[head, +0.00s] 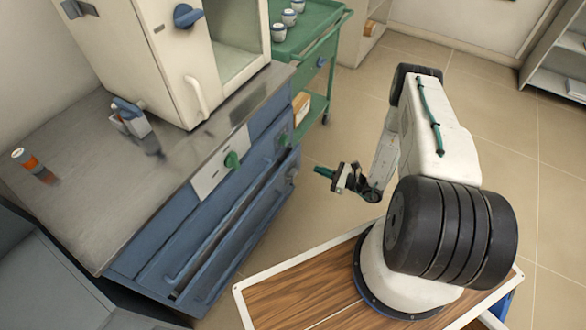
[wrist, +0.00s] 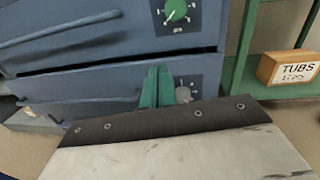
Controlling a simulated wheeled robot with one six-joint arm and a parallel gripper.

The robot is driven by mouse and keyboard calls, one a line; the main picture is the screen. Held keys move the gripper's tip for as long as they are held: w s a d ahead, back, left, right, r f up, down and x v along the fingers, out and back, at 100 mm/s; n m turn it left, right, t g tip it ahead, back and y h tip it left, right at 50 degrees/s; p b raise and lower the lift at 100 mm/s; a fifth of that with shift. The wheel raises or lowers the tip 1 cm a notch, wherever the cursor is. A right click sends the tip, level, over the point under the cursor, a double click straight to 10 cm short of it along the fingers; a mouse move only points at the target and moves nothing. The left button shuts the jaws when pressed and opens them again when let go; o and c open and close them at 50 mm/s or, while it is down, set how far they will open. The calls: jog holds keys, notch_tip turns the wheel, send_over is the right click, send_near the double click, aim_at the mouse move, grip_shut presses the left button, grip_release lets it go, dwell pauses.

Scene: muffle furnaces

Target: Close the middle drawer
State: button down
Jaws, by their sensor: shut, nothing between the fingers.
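The blue cabinet (head: 185,205) stands at the left in the head view, with drawers stacked on its front. The drawer with a green knob (head: 283,140), which seems to be the middle one, has a long bar handle, also in the wrist view (wrist: 60,32). Below it is a drawer front with a grey knob (head: 292,175). A dark gap shows between these two fronts; how far each stands out is hard to tell. My gripper (head: 322,171) is shut and empty, in front of the cabinet's right end. In the wrist view its green fingers (wrist: 155,87) overlap the lower front, beside the grey knob (wrist: 183,95); contact is unclear.
A cream furnace (head: 165,55) stands on the metal worktop (head: 75,165). A green cart (head: 318,50) with several jars is behind the cabinet's right end. A box labelled TUBS (wrist: 290,68) sits on its shelf. Tiled floor (head: 340,115) is free beyond my arm.

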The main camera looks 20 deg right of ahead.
notch_tip(320, 180, down, 4)
jog(key=s+m+t+h, duration=0.1)
jog(key=s+m+h, duration=0.1)
send_near(286, 165)
jog(key=x, duration=0.7)
jog(key=shift+d, duration=0.1)
jog(key=shift+w, duration=0.1)
